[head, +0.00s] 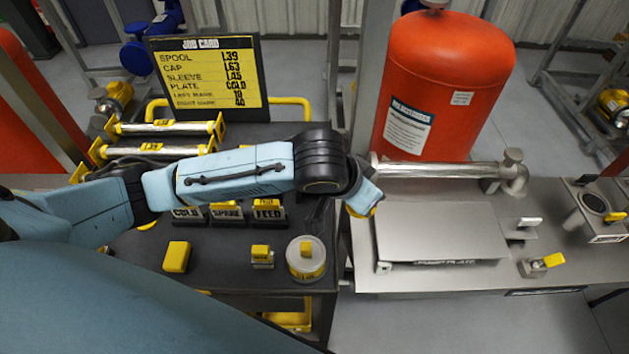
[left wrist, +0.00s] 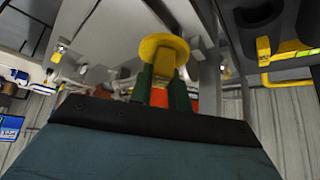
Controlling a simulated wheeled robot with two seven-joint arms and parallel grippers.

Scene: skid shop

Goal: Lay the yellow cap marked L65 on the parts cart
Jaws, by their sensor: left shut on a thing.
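My left gripper (left wrist: 164,88) is shut on a yellow cap (left wrist: 163,48), seen in the left wrist view as a round flange with a stem between the green fingers. No L65 mark is readable on it. In the head view a yellow edge of the cap (head: 362,211) shows under my left wrist. The gripper fingers are mostly hidden there. The cap is above the gap between the dark parts cart (head: 220,240) and the steel bench, at the cart's right edge. My right gripper is not in view.
The cart carries a yellow block (head: 176,256), a small yellow-topped part (head: 262,257), a round grey lidded part (head: 306,260), label blocks (head: 228,212) and steel spools (head: 155,150). A job card (head: 207,78) stands behind. The steel bench (head: 440,280) and a red tank (head: 440,85) are right.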

